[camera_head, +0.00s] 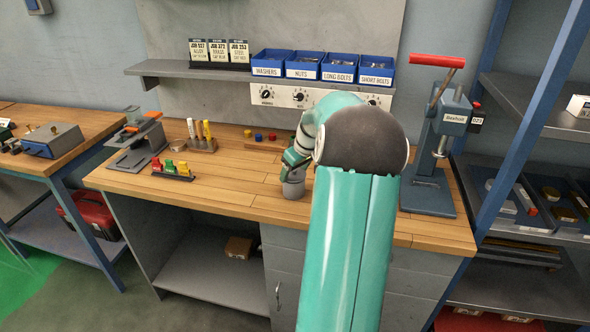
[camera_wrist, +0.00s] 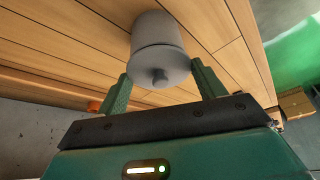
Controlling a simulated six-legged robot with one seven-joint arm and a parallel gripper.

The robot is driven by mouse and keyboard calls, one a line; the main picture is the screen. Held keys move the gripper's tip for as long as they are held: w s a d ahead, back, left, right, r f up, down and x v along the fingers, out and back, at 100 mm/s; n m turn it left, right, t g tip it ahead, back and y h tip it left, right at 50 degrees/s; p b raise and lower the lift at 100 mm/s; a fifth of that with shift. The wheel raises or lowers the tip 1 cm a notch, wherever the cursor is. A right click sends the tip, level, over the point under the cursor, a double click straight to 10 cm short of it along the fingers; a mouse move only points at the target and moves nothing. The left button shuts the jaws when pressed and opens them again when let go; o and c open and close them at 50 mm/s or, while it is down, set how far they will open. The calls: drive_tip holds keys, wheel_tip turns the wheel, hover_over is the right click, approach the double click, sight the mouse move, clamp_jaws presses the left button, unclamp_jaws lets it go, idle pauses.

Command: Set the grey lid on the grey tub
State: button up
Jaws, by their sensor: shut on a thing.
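The grey tub (camera_head: 293,189) stands upright on the wooden bench top, just below my gripper (camera_head: 294,165) in the head view. In the wrist view the tub (camera_wrist: 155,28) shows as a grey cylinder with the grey lid (camera_wrist: 150,62) over its mouth. The lid's small round knob (camera_wrist: 160,76) faces the camera. My gripper (camera_wrist: 161,70) has one finger on each side of the lid and is shut on it. The lid looks lined up with the tub. I cannot tell whether it rests on the rim or hangs slightly above. My arm hides part of the bench.
The arbor press (camera_head: 432,150) stands at the bench's right end. A marker holder (camera_head: 200,143), a rack of coloured pieces (camera_head: 172,172) and a grey fixture (camera_head: 137,145) stand to the left. Blue bins (camera_head: 304,66) sit on the shelf above. The bench front left of the tub is clear.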

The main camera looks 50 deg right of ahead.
drive_tip(key=o, duration=1.2)
drive_tip(key=shift+c, duration=0.2)
drive_tip(key=shift+r, duration=0.15)
drive_tip(key=shift+r, duration=3.4)
